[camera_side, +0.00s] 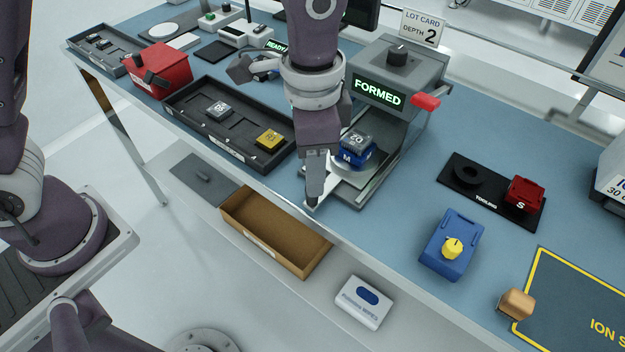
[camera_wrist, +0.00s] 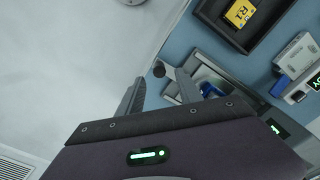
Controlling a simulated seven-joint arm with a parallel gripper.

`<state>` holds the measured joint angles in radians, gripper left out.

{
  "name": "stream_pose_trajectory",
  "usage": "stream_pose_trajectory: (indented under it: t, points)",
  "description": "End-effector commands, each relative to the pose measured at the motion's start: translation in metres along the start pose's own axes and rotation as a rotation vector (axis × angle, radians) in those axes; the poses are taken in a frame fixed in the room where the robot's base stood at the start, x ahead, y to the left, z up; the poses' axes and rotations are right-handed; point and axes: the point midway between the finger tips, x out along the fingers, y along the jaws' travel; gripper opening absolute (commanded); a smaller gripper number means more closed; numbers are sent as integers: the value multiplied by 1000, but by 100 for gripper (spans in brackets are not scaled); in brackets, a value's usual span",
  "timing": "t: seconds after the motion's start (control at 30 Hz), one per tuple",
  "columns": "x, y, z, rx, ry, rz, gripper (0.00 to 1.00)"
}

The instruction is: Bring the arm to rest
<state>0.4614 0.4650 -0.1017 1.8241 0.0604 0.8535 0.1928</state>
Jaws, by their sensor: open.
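My gripper (camera_side: 315,190) hangs fingers down at the front edge of the blue bench (camera_side: 410,225), just left of the forming machine (camera_side: 400,75). In the wrist view my gripper (camera_wrist: 155,90) shows two fingers spread apart with nothing between them. The machine's display reads FORMED. A grey chip marked 20 (camera_side: 358,139) sits on a blue block marked M (camera_side: 352,157) on the machine's round plate. My gripper is beside this stack and apart from it.
A dark tray (camera_side: 187,105) left of my gripper holds a grey chip and a yellow chip (camera_side: 270,138). A red box (camera_side: 158,68), a blue device (camera_side: 452,243) and a tooling holder (camera_side: 465,196) with a red block (camera_side: 524,194) stand on the bench. A brown bin (camera_side: 262,215) sits below.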

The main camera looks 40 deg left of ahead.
Motion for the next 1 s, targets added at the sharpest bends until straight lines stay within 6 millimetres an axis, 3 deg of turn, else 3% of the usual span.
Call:
stream_pose_trajectory:
  t: [0.13,0.43,0.5,0.57,0.73,0.8,0.9,1.0]
  points:
    - [-15,0,0,0,1,0,42]
    - [-19,-1,2,-6,3,-2,42]
    - [-34,-9,12,-42,27,-14,42]
    - [-56,-21,30,-107,66,-34,42]
    - [-120,-44,124,-391,230,-108,42]
    - [-132,-43,162,-509,298,-136,42]
    - [-134,-35,204,-645,382,-168,42]
    - [-130,-27,227,-731,437,-185,42]
